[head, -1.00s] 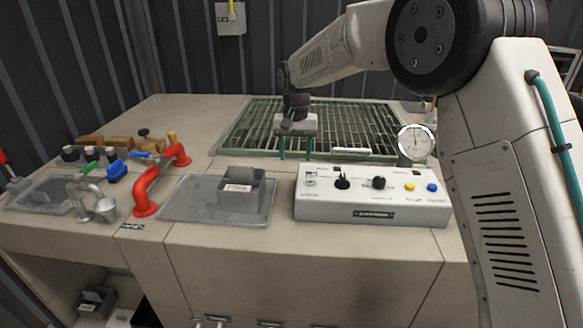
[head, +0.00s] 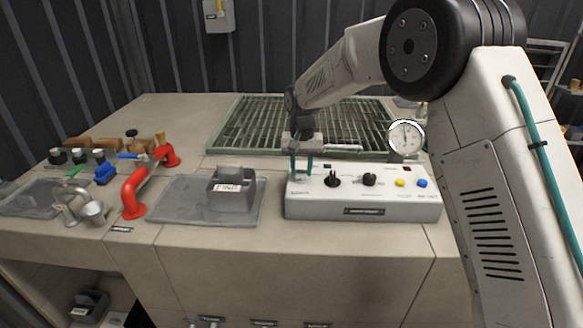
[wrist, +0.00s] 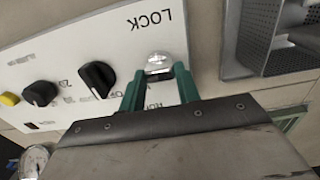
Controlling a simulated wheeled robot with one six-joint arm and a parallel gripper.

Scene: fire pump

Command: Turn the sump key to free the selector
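My gripper (head: 301,172) has two green fingers and points down over the left end of a white control box (head: 362,208). In the wrist view my gripper (wrist: 162,72) has its fingers apart, with the silver key switch (wrist: 158,62) just beyond and between the tips. I cannot tell whether they touch it. The word LOCK is printed beside the switch, and other lettering is partly hidden by the fingers. Two black knobs stand on the box, one nearer the key (wrist: 97,78) and one farther (wrist: 40,93). I cannot tell which is the selector.
A yellow button (head: 400,183) and a blue button (head: 422,183) sit at the box's right end. A gauge (head: 406,136) stands behind it. A grey bin (head: 230,186) on a tray is to the left, with a red pipe handle (head: 134,193) farther left. A green grating (head: 345,112) lies behind.

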